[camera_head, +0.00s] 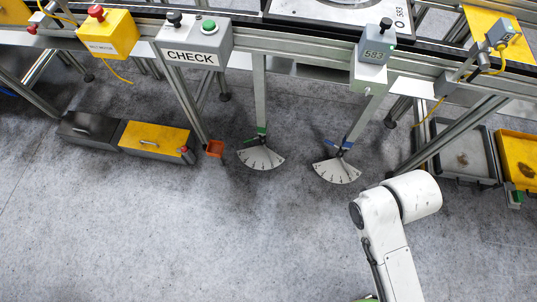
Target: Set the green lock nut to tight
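A small green part (262,133), which looks like the green lock nut, sits low on a grey upright below the conveyor frame, left of centre. A white fan-shaped scale (261,158) with dark marks hangs just under it. The green part is too small for me to read its setting. A similar blue part (340,145) sits above a second fan-shaped scale (337,171) to the right. My white arm shows at the lower right, well apart from the green part. My gripper is not in view.
The conveyor frame (300,45) crosses the top. A yellow-lidded case (155,138) stands at left, grey trays (463,152) at right. The foreground floor is clear.

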